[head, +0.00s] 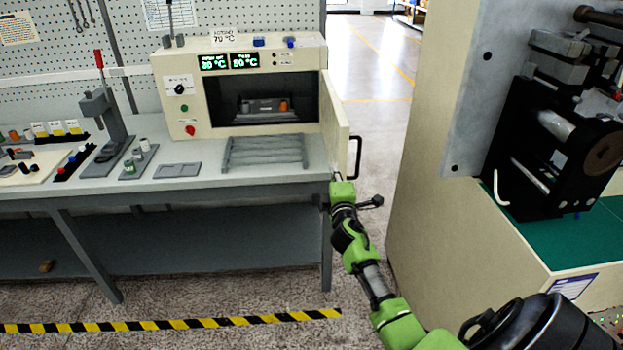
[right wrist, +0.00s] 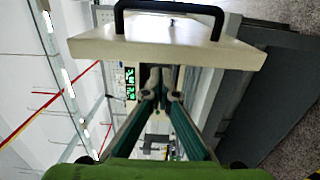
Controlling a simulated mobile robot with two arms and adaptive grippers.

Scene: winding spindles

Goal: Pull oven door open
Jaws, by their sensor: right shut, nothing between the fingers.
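The cream oven (head: 194,102) stands on the grey bench with its dark cavity showing. Its door (head: 334,120) is swung open, standing out from the right side of the oven. The black door handle (head: 357,157) is on the door's outer face. My right gripper (head: 338,177) is at the lower end of the door, left of and below the handle; its tips are hard to make out there. In the right wrist view its fingers (right wrist: 161,90) are shut and empty, with the door (right wrist: 165,49) and handle (right wrist: 170,8) above them. My left gripper is out of view.
A slatted grey rack (head: 264,152) lies on the bench (head: 228,178) before the oven. A small block with an orange part (head: 265,106) sits inside the cavity. A cream machine cabinet (head: 440,190) stands to the right, with a floor gap between it and the bench.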

